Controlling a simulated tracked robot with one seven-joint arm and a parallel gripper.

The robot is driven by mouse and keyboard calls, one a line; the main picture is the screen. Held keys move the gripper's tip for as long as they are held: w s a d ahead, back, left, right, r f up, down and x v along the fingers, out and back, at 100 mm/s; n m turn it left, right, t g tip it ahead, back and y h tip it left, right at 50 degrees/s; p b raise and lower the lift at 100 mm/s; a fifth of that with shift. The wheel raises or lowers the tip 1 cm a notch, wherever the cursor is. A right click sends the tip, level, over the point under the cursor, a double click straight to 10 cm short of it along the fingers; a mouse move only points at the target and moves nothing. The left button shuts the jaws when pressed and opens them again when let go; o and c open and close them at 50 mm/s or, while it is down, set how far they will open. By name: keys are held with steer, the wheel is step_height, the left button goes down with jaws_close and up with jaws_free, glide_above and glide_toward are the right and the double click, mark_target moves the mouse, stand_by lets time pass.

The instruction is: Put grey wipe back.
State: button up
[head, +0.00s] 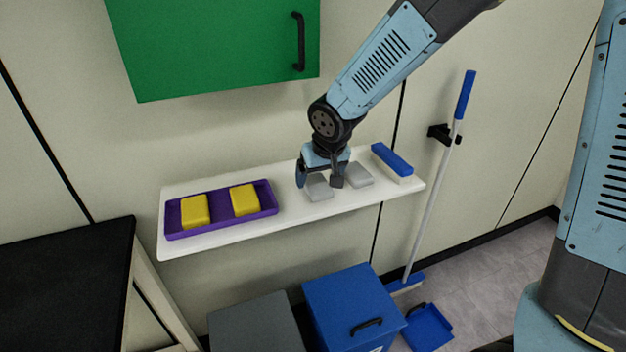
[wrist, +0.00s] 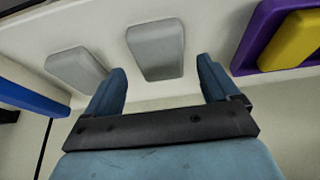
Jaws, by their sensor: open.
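Two grey wipes lie on the white wall shelf (head: 290,222). The left one (head: 318,188) is partly behind my gripper (head: 319,182) in the head view, and the other (head: 358,174) lies just to its right. In the wrist view one grey wipe (wrist: 156,50) lies ahead of the gap between my open fingers (wrist: 160,82). The other grey wipe (wrist: 77,70) lies to the left, outside the fingers. My gripper is open and empty, and points down at the shelf; I cannot tell whether a finger touches a wipe.
A purple tray (head: 221,216) with two yellow wipes (head: 195,210) (head: 244,199) stands on the shelf's left part. A blue-handled brush (head: 391,160) lies at the right end. A green cabinet (head: 215,45) hangs above. Blue (head: 340,295) and grey (head: 255,325) bins stand below.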

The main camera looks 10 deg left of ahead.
steer(key=v, duration=0.9)
steer(key=d+r+m+t+h, duration=0.15)
steer(key=d+r, duration=0.35)
steer(key=d, duration=0.6)
steer(key=s+d+r+m, duration=0.2)
steer(key=s+d+r, duration=0.1)
steer(key=s+d, duration=0.4)
steer(key=s+d+r+m, duration=0.2)
steer(key=s+d, duration=0.5)
steer(key=d, duration=0.6)
steer(key=shift+d+r+m+h, duration=0.3)
steer(key=shift+r+m+h, duration=0.05)
steer(key=shift+r+h, duration=0.1)
steer(key=shift+c, duration=0.5)
